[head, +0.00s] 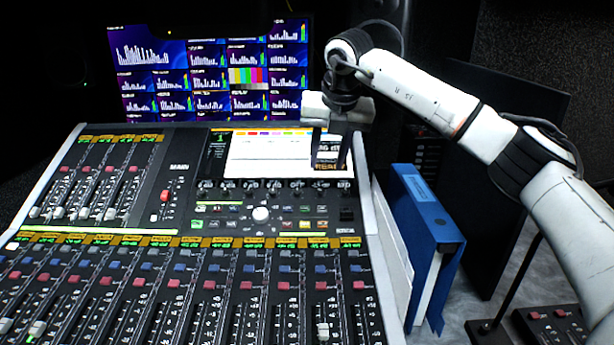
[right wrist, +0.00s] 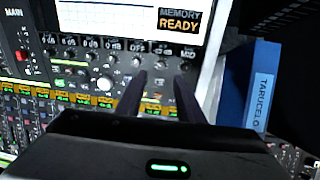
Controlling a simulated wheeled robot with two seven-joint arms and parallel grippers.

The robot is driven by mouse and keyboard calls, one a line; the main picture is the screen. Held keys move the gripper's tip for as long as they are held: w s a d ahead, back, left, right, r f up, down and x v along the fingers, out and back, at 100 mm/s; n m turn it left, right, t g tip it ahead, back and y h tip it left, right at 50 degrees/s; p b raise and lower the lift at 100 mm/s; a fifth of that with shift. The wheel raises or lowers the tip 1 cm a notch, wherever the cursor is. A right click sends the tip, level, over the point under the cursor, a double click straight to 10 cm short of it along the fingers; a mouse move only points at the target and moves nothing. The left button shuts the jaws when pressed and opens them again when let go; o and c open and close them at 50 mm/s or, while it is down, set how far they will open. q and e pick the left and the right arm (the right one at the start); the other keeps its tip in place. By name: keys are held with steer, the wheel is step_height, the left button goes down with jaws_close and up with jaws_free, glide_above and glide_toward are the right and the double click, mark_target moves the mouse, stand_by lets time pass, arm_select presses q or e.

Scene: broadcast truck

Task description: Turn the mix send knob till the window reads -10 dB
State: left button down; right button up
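A row of small dark knobs (head: 275,185) with little lit windows runs under the mixing console's screen (head: 268,160). In the right wrist view, one window (right wrist: 113,44) seems to read 0 dB and the one to its right (right wrist: 137,46) seems to read OFF. The lettering is too small to tell which knob is the mix send. My right gripper (head: 332,160) hangs over the screen's right end. The wrist view shows its two fingers (right wrist: 160,76) apart, with nothing held, in front of the right end of the knob row. I cannot tell whether they touch a knob. My left gripper is out of view.
A white trackball-like ball (head: 260,213) and buttons lie below the knobs, with fader banks (head: 180,290) nearer. A blue binder (head: 425,230) stands against the console's right side. Monitors (head: 210,70) rise behind.

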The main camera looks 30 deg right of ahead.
mark_target(322, 191)
steer(key=x, duration=0.7)
steer(key=shift+s+d+f, duration=0.1)
steer(key=shift+s+f, duration=0.1)
steer(key=shift+f, duration=0.35)
steer(key=shift+w+d+f, duration=0.1)
steer(key=shift+w+f, duration=0.2)
steer(key=shift+f, duration=0.4)
jaws_close()
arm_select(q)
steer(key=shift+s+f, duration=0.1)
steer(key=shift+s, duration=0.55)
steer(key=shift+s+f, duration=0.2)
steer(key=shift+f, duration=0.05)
arm_select(e)
steer(key=shift+m, duration=0.3)
